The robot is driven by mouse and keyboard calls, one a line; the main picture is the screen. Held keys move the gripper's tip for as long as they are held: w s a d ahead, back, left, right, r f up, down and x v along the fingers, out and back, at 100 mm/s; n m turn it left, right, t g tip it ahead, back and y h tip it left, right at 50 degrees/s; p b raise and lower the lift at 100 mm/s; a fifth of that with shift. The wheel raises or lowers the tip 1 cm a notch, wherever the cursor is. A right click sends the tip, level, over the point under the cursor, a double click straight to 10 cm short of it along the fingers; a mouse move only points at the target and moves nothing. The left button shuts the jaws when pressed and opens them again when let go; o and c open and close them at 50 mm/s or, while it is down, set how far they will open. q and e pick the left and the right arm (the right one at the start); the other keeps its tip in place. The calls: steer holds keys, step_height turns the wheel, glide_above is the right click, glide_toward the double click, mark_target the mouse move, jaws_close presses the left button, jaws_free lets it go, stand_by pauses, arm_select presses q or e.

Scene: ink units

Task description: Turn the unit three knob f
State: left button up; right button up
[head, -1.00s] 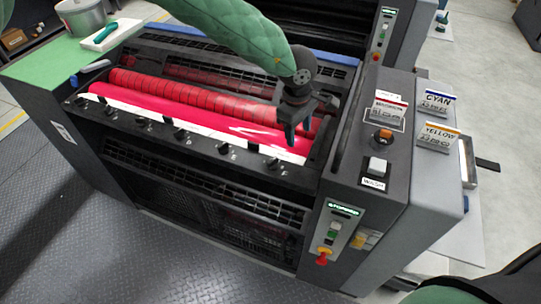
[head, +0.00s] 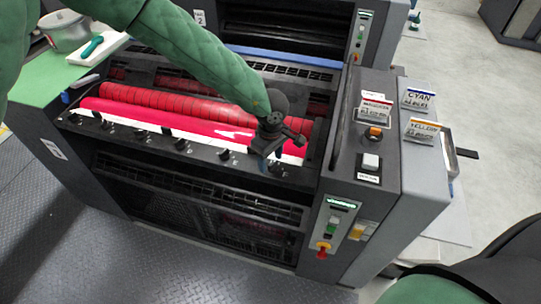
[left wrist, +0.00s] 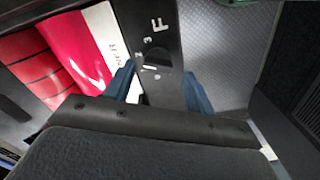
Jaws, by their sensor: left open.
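Knob f (left wrist: 158,57) is a dark round knob on the black front rail, beside a white letter F. A white mark shows at its lower left in the left wrist view, with small printed numbers near it. It is the rightmost of the row in the head view (head: 277,170). My left gripper (left wrist: 158,70) is open, its two blue fingers on either side of the knob in that view. Whether they touch it I cannot tell. In the head view my left gripper (head: 268,158) points down over the rail's right end. My right gripper is not in view.
Red and pink ink rollers (head: 190,108) lie just behind the knob rail. The grey side console (head: 345,185) rises at the right, with an orange knob (head: 374,133), a white button (head: 371,161) and ink labels. The floor in front is clear.

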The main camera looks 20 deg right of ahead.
arm_select(q)
steer(key=shift+d+f, duration=0.4)
steer(key=shift+f, duration=0.05)
steer(key=shift+a+r, duration=0.1)
steer(key=shift+a, duration=0.15)
steer(key=shift+c, duration=0.2)
steer(key=shift+d, duration=0.15)
steer(key=c, duration=0.9)
steer(key=shift+c, duration=0.2)
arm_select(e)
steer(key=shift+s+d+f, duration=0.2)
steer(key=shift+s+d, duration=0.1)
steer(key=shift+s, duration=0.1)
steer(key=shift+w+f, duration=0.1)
